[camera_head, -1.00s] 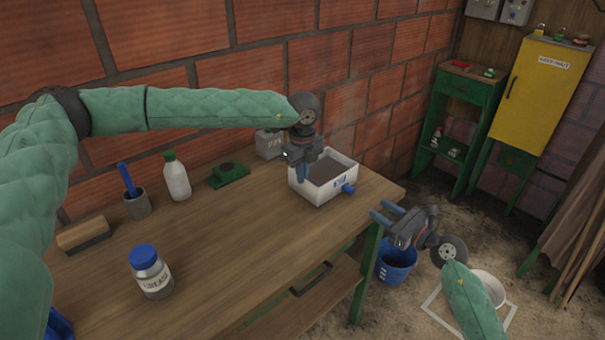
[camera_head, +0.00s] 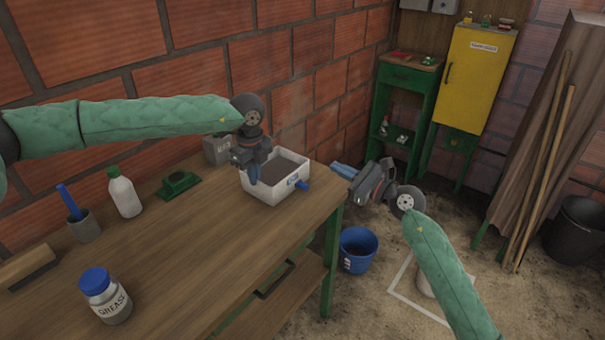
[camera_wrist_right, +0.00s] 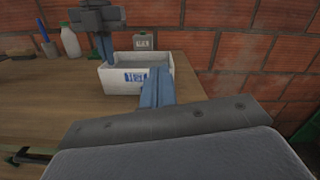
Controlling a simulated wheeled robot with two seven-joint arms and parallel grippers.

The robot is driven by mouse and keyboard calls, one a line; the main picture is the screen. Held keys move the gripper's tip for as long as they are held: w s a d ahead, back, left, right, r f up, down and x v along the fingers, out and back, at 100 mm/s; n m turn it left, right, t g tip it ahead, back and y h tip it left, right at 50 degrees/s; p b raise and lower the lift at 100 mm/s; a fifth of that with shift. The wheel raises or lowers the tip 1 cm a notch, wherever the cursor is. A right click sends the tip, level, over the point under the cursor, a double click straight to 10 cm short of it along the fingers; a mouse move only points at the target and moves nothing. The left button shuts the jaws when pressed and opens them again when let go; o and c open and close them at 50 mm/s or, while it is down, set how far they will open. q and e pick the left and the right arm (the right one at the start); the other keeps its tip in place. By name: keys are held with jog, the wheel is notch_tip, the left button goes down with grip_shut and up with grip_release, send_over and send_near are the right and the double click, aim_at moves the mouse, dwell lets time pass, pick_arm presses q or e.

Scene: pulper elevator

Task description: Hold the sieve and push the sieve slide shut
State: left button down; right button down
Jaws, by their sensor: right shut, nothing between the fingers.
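The sieve (camera_head: 262,192) is a white open-topped box with a dark inside, near the right end of the workbench. The blue knob of its slide (camera_head: 303,185) sticks out of its right side. My left gripper (camera_head: 252,172) points down at the sieve's left wall, one finger showing outside it. Whether it clamps the wall is hidden. My right gripper (camera_head: 341,170) is shut and empty, to the right of the knob and apart from it. In the right wrist view its fingers (camera_wrist_right: 158,88) overlap the right end of the sieve (camera_wrist_right: 120,80) and the knob is not visible.
The workbench (camera_head: 190,240) also carries a grease jar (camera_head: 106,297), a white bottle (camera_head: 124,194), a cup with a blue handle (camera_head: 85,226) and a green object (camera_head: 178,184). A blue bucket (camera_head: 357,250) stands on the floor below my right gripper.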

notch_tip(320, 180, up, 9)
jog(key=w+a+n+y, duration=0.1)
jog(key=w+a+n, duration=0.1)
notch_tip(320, 180, up, 12)
jog(key=n+g+y, duration=0.1)
jog(key=n+g, duration=0.1)
jog(key=n, duration=0.1)
send_over(303, 186)
jog(key=w+d, duration=0.2)
jog(key=d, duration=0.1)
jog(key=w+a+r+n+g+h, duration=0.2)
jog(key=w+a+r+n+g, duration=0.25)
jog(key=a+r, duration=0.5)
jog(key=w+a+f+g+h, duration=0.1)
jog(key=w+a+f+h, duration=0.1)
jog(key=w+f+h, duration=0.4)
jog(key=d+f+n+g+h, duration=0.1)
jog(key=d+f+g+h, duration=0.15)
jog(key=d+f, duration=0.5)
jog(key=d+f+n+g+h, duration=0.1)
jog(key=d+f+g, duration=0.3)
jog(key=f, duration=0.7)
jog(key=s+d+n+g+h, duration=0.2)
jog(key=s+d+n, duration=0.1)
jog(key=s+n, duration=0.1)
jog(key=x, duration=1.3)
jog(key=shift+s+f, duration=0.2)
